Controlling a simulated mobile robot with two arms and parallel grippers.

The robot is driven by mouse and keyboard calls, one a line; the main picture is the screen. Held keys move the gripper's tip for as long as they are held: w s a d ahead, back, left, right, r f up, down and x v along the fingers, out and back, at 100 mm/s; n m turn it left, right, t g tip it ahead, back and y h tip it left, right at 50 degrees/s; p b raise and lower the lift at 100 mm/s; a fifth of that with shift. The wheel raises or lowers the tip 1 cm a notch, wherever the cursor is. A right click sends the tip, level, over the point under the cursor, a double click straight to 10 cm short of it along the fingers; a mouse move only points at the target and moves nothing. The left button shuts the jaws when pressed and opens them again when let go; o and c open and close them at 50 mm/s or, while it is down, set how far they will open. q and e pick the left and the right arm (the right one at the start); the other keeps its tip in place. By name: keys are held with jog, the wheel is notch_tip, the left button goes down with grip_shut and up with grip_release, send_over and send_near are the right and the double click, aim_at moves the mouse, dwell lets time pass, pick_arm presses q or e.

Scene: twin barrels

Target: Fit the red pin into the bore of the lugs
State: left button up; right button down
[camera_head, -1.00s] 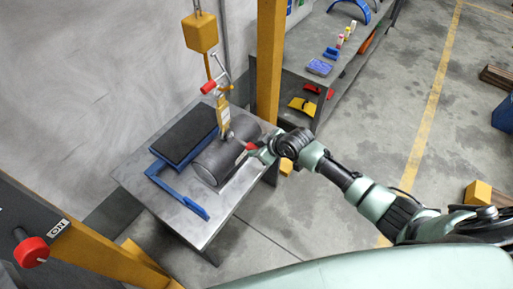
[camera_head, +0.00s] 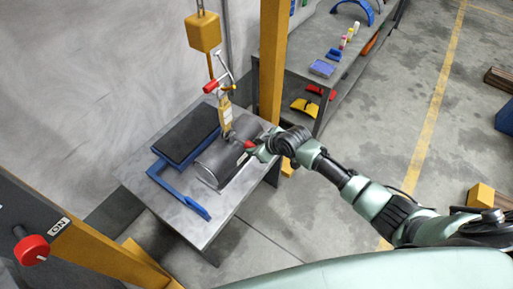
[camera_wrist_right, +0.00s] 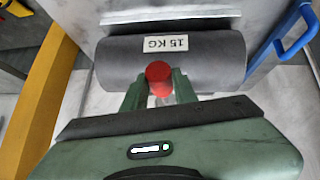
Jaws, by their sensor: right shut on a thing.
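A red pin (camera_head: 248,144) is held in my right gripper (camera_head: 254,149), close beside the grey barrel (camera_head: 212,165) on the table. In the right wrist view the pin's round red head (camera_wrist_right: 159,73) shows between the two green fingertips (camera_wrist_right: 160,88), in front of the barrel (camera_wrist_right: 125,65) with its "15 KG" label. A yellow hanging link (camera_head: 225,110) comes down from above to the barrel's upper side. The lugs and their bore are too small or hidden to tell, so I cannot tell how the pin lies to them. My left gripper is not in view.
The metal table (camera_head: 145,180) also carries a blue-handled dark plate (camera_head: 187,135). A yellow hoist block (camera_head: 203,33) hangs above it. A yellow post (camera_head: 271,65) stands behind the table, by a shelf. A red knob (camera_head: 32,250) is at lower left. Open floor lies to the right.

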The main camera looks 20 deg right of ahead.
aim_at(242, 141)
jog(key=shift+w+a, duration=0.35)
jog(key=shift+w, duration=0.05)
jog(key=shift+w+a+b, duration=0.2)
jog(key=shift+w+b, duration=0.1)
jog(key=shift+b, duration=0.05)
jog(key=shift+w+a+b, duration=0.45)
jog(key=shift+w+a, duration=0.15)
jog(key=shift+w, duration=0.2)
jog(key=shift+w+a+b, duration=0.4)
jog(key=shift+w+a, duration=0.2)
jog(key=shift+w, duration=0.15)
jog(key=c, duration=1)
grip_release()
jog(key=shift+c, duration=0.2)
jog(key=p+v, duration=0.1)
jog(key=v, duration=0.7)
jog(key=shift+w, duration=0.1)
